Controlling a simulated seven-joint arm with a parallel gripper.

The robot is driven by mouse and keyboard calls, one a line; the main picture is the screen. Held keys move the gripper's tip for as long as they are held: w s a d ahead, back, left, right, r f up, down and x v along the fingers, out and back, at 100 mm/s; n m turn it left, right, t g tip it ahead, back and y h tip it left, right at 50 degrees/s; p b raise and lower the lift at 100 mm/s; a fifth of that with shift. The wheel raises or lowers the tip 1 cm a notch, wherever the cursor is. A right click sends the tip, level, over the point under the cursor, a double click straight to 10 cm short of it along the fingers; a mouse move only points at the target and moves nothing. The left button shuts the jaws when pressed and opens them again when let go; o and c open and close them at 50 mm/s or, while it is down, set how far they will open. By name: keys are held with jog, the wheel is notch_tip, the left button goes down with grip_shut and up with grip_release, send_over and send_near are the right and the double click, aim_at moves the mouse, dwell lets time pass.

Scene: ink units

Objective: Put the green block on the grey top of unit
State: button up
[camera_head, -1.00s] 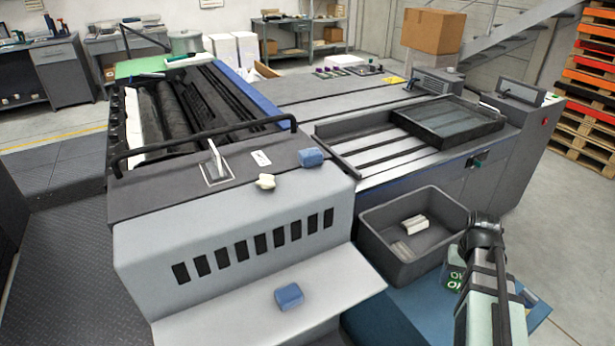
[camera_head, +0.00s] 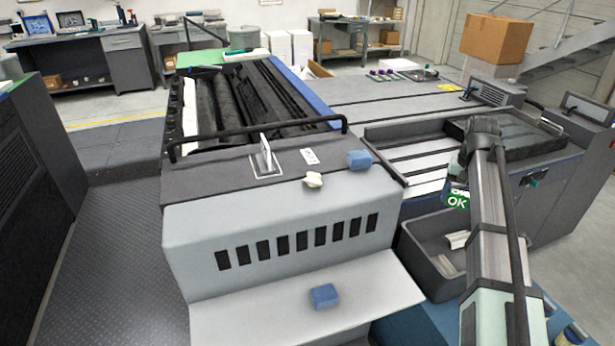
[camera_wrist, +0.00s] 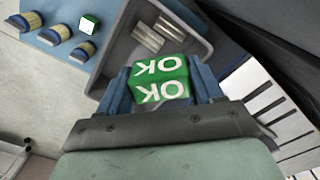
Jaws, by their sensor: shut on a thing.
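The grey top of the unit (camera_head: 215,182) lies to the left of my gripper in the head view. A blue block (camera_head: 359,160), a crumpled pale piece (camera_head: 313,180), a white card (camera_head: 310,156) and a lever (camera_head: 266,160) are on it. My arm partly hides the gripper in the head view.
The grey bin (camera_head: 418,262) holds pale pieces (camera_head: 457,240). Another blue block (camera_head: 323,296) lies on the light lower shelf (camera_head: 250,322). In the wrist view another green block (camera_wrist: 89,23) and several rolls (camera_wrist: 82,52) rest on a blue surface. A black rail (camera_head: 255,135) crosses behind the grey top.

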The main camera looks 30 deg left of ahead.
jog(key=s+a+r+n, duration=0.1)
jog(key=s+a+r, duration=0.1)
jog(key=a, duration=0.4)
jog(key=s+a+r+n, duration=0.1)
jog(key=a+r+n, duration=0.1)
jog(key=a+r, duration=0.3)
jog(key=s+a+r+n, duration=0.1)
jog(key=s+a+r, duration=0.1)
jog(key=a, duration=0.6)
jog(key=shift+s+a+r, duration=0.15)
jog(key=shift+a+r, duration=0.05)
jog(key=shift+r, duration=0.2)
jog(key=shift+s+a+r, duration=0.15)
jog(key=shift+r, duration=0.25)
jog(key=s+a+n, duration=0.1)
jog(key=a, duration=0.4)
jog(key=s+a+n, duration=0.2)
jog(key=a, duration=0.3)
jog(key=s+a+n, duration=0.1)
jog(key=a+n, duration=0.1)
jog(key=a, duration=0.3)
jog(key=shift+s+a+r, duration=0.1)
jog(key=shift+s+a, duration=0.2)
jog(key=shift+s, duration=0.1)
notch_tip(320, 180, up, 4)
send_over(315, 154)
jog(key=shift+s+f, duration=0.1)
jog(key=shift+f, duration=4.6)
